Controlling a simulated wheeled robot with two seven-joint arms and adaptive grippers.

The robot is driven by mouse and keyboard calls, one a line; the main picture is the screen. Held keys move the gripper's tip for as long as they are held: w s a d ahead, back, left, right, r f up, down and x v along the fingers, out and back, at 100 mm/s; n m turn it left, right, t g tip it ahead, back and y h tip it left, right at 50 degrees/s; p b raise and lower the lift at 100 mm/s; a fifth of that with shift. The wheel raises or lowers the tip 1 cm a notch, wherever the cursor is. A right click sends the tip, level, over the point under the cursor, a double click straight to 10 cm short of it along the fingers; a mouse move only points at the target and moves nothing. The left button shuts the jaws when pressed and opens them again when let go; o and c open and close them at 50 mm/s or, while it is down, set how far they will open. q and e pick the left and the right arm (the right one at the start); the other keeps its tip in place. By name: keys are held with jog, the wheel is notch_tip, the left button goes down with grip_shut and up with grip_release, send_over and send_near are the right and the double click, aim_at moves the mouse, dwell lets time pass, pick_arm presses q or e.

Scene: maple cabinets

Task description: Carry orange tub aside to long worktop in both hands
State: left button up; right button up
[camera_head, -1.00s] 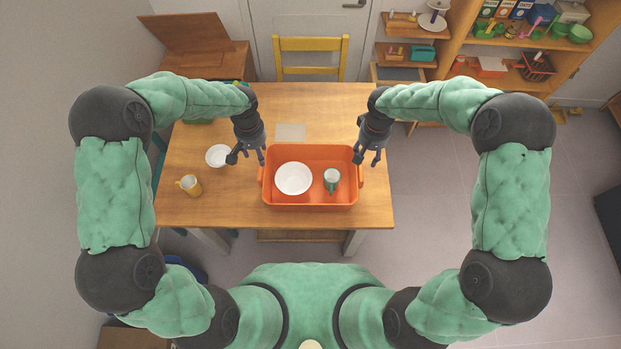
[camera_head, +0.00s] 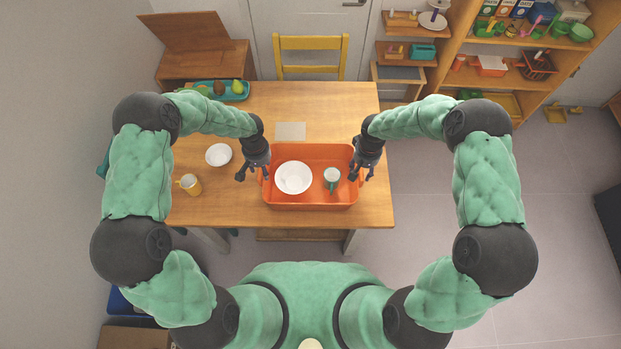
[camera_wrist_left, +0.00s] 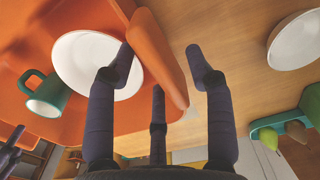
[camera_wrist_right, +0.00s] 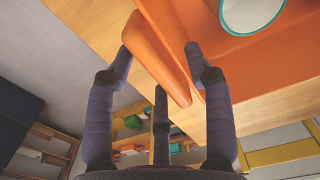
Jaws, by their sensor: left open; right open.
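The orange tub (camera_head: 312,157) stands on the wooden table (camera_head: 200,210) near its front edge. I cannot tell whether any finger touches a handle.
Left of the tub are a small white bowl (camera_head: 219,155) and a yellow mug (camera_head: 189,184). A teal tray with fruit (camera_head: 222,91) is at the back left. A yellow chair (camera_head: 311,43) stands behind the table. Shelves (camera_head: 520,45) are at the back right, with open floor (camera_head: 580,180) on the right.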

pick_arm(q)
grip_shut()
pick_arm(e)
grip_shut()
pick_arm(q)
jog(key=shift+a, duration=0.1)
pick_arm(e)
jog(key=shift+d, duration=0.1)
pick_arm(q)
jog(key=shift+r, duration=0.1)
pick_arm(e)
jog(key=shift+r, duration=0.1)
pick_arm(q)
jog(key=shift+a, duration=0.1)
pick_arm(e)
jog(key=shift+d, duration=0.1)
